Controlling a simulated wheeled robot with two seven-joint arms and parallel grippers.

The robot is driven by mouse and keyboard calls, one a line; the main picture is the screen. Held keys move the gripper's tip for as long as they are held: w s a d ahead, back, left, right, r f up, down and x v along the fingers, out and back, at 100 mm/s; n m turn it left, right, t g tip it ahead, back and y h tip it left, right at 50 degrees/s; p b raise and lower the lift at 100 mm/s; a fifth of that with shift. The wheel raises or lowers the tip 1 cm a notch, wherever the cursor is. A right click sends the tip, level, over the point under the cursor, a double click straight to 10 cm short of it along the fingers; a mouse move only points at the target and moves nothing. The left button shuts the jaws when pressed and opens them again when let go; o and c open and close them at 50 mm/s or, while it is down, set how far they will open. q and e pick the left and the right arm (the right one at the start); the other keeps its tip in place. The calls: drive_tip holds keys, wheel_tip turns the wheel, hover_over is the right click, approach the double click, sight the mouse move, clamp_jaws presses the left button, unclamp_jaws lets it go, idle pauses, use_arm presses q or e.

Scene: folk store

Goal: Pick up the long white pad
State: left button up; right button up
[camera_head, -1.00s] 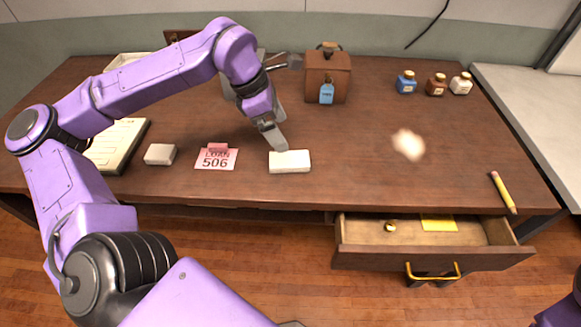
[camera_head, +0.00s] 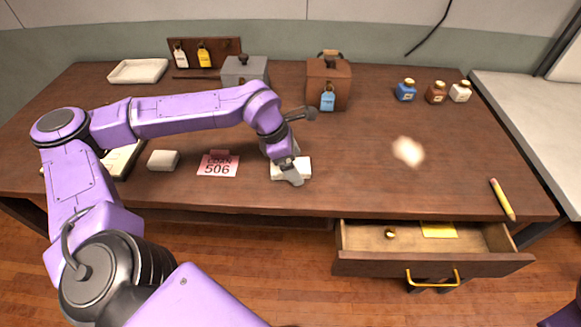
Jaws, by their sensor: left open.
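The long white pad (camera_head: 304,169) lies flat on the dark wooden desk, right of the pink tag reading 506. My left gripper (camera_head: 291,178) is open and down at the pad, its fingers covering the pad's middle and left part. I cannot tell whether the fingers touch the pad. A shorter whitish block (camera_head: 163,160) lies further left on the desk, apart from the gripper. My right gripper is out of view; only a bit of purple arm shows at the lower right corner.
The pink tag (camera_head: 218,165) lies just left of my gripper. A brown box (camera_head: 328,80) and a grey box (camera_head: 244,70) stand behind. Three small bottles (camera_head: 436,93) stand at the back right. A pencil (camera_head: 503,199) lies at right. The drawer (camera_head: 432,262) is open in front.

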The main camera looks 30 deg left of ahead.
sight(303, 166)
use_arm(q)
drive_tip(key=shift+f, duration=0.15)
drive_tip(key=c, duration=1.1)
drive_tip(key=shift+r, duration=0.3)
drive_tip(key=r, duration=0.2)
drive_tip(key=r+b, duration=0.1)
drive_tip(key=shift+s+d+r, duration=0.2)
drive_tip(key=shift+r, duration=0.15)
drive_tip(key=s+d+r, duration=0.2)
drive_tip(key=s+r, duration=0.1)
drive_tip(key=s+d+r+b, duration=0.1)
drive_tip(key=s+d+r, duration=0.1)
drive_tip(key=s+r, duration=0.1)
drive_tip(key=s+d+r+b, duration=0.1)
drive_tip(key=s+d+r, duration=0.2)
drive_tip(key=s, duration=0.2)
drive_tip(key=shift+s+d, duration=0.1)
drive_tip(key=shift+s, duration=0.1)
